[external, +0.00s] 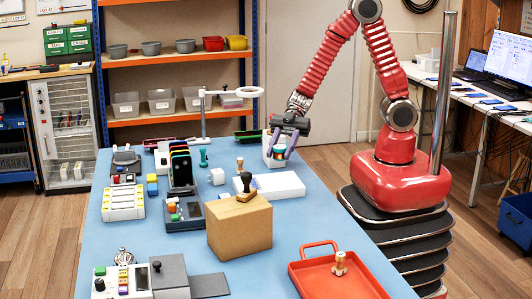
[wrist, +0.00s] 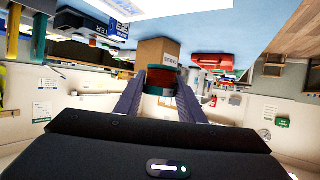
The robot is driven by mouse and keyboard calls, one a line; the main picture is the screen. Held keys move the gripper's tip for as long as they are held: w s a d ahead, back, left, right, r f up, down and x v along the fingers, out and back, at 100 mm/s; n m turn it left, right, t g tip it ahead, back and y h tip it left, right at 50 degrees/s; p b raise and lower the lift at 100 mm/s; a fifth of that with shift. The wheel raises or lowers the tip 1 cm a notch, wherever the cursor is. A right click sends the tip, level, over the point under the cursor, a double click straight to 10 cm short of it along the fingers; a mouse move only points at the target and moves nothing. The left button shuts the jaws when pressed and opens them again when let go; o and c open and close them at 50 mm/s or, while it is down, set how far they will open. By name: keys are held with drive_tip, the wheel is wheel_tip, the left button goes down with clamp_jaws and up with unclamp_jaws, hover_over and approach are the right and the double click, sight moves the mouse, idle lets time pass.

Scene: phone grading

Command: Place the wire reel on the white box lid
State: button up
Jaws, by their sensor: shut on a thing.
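The wire reel (wrist: 161,82), a short cylinder with teal ends and a dark red middle, sits between the two fingers of my gripper (wrist: 160,88) in the wrist view. In the external view, my gripper (external: 281,149) is shut on it, in the air above the far right part of the blue table. The white box lid (external: 282,186) lies flat on the table, nearer the camera than my gripper. The cardboard box and the stamp on it hide part of the lid's left side. The reel appears apart from the lid.
A cardboard box (external: 240,229) with a dark-handled stamp (external: 246,188) stands in front of the lid. A red tray (external: 330,281) lies at the front right. A ring lamp (external: 236,92) stands behind.

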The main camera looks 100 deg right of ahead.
hover_over(280, 185)
drive_tip(key=shift+w+f, duration=0.1)
drive_tip(key=shift+f, duration=2.4)
drive_tip(key=shift+f, duration=0.1)
drive_tip(key=shift+f, duration=2)
drive_tip(key=o, duration=1)
drive_tip(key=shift+f, duration=0.1)
